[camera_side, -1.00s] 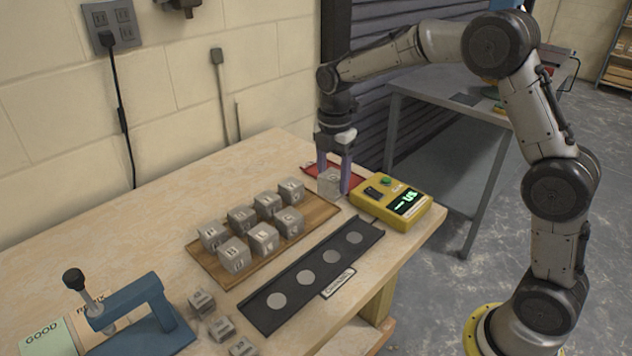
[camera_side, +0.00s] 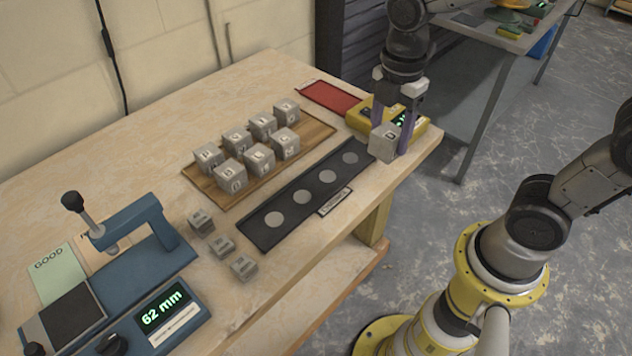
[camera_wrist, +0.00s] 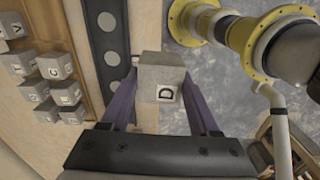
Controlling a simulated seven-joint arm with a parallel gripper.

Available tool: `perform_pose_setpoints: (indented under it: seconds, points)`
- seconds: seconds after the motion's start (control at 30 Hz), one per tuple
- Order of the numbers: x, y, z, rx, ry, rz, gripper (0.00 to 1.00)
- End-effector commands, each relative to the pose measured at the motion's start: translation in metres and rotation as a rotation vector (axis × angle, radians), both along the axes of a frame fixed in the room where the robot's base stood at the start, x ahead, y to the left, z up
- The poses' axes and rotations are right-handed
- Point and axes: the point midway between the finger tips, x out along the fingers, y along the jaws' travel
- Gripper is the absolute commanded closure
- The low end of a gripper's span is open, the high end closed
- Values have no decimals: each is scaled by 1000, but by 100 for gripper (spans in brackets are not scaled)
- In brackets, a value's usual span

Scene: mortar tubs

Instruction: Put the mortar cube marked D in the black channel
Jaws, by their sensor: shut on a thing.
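My gripper (camera_side: 395,125) is shut on a grey mortar cube (camera_side: 386,141). In the wrist view the cube (camera_wrist: 161,72) sits between the purple fingers of my gripper (camera_wrist: 163,85), and the letter D shows on its face. In the side view the cube is held in front of the yellow device, near the right end of the black channel (camera_side: 300,181). The channel has several pale round spots and no cube on it. In the wrist view the channel (camera_wrist: 92,15) lies to the left of the held cube.
Several lettered cubes stand on a wooden board (camera_side: 318,127) behind the channel. Three small blocks (camera_side: 222,246) lie left of the channel. A blue gauge (camera_side: 145,265) reads 62 mm. A red mat (camera_side: 330,95) and a yellow device (camera_side: 360,118) are at the right end.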

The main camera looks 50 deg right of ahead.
Motion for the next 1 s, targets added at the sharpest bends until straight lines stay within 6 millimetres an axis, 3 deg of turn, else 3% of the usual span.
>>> perform_pose_setpoints:
  seconds: [0.1,0.27,0.37,0.7,1.0]
  points:
    - [-18,7,3,0,-3,23,100]
    - [-23,12,7,0,-1,50,100]
    - [-10,16,3,0,3,56,100]
    - [64,25,-31,-1,4,56,100]
    - [101,30,-74,0,0,55,100]
